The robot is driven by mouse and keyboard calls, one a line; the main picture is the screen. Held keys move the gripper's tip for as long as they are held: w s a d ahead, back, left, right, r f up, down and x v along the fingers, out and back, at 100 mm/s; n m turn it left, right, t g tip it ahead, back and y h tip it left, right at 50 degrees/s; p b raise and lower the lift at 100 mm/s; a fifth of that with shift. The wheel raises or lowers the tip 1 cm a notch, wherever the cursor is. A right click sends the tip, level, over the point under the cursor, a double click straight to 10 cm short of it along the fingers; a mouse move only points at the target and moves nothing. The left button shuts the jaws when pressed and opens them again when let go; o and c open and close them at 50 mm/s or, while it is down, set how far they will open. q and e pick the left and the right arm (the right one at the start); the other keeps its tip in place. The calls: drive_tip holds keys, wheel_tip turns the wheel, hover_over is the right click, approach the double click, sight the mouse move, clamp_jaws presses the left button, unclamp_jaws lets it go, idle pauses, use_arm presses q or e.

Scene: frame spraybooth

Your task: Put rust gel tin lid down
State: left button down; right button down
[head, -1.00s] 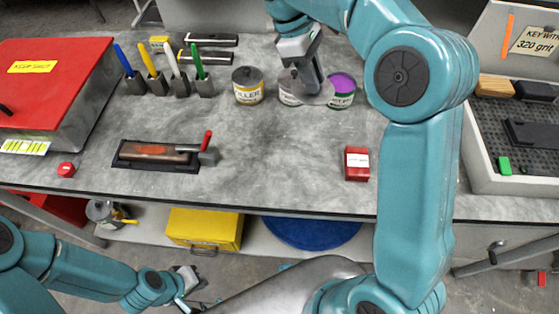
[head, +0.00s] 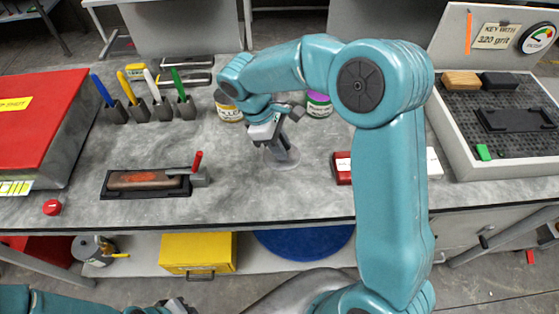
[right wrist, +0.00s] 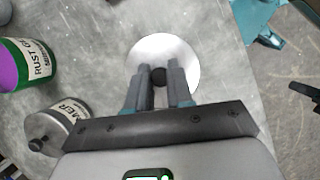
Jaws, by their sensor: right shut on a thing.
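The rust gel tin (head: 319,104) stands on the bench with its purple contents showing at the top; it also shows in the right wrist view (right wrist: 28,65). The round grey lid (head: 283,163) is in front and left of it, low over the bench; I cannot tell if it touches. My right gripper (head: 284,150) points down, shut on the lid's dark knob (right wrist: 158,75). The lid plate (right wrist: 165,48) looks flat, clear of the tins. My left gripper (head: 175,304) is at the bottom edge, partly cut off, its jaws unclear.
A red box (head: 343,168) is to the right of the lid. Bench around the lid is bare.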

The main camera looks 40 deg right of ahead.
sight(281, 162)
wheel_tip(281, 162, down, 7)
drive_tip(key=shift+r, duration=0.2)
drive_tip(key=shift+f, duration=0.1)
drive_tip(key=c, duration=1)
unclamp_jaws()
drive_tip(key=shift+r, duration=0.2)
drive_tip(key=shift+w+a+r, duration=0.15)
drive_tip(key=shift+w+r, duration=0.05)
drive_tip(key=shift+r, duration=0.1)
drive_tip(key=v, duration=1.1)
drive_tip(key=shift+r+b, duration=0.15)
drive_tip(key=shift+b, duration=0.15)
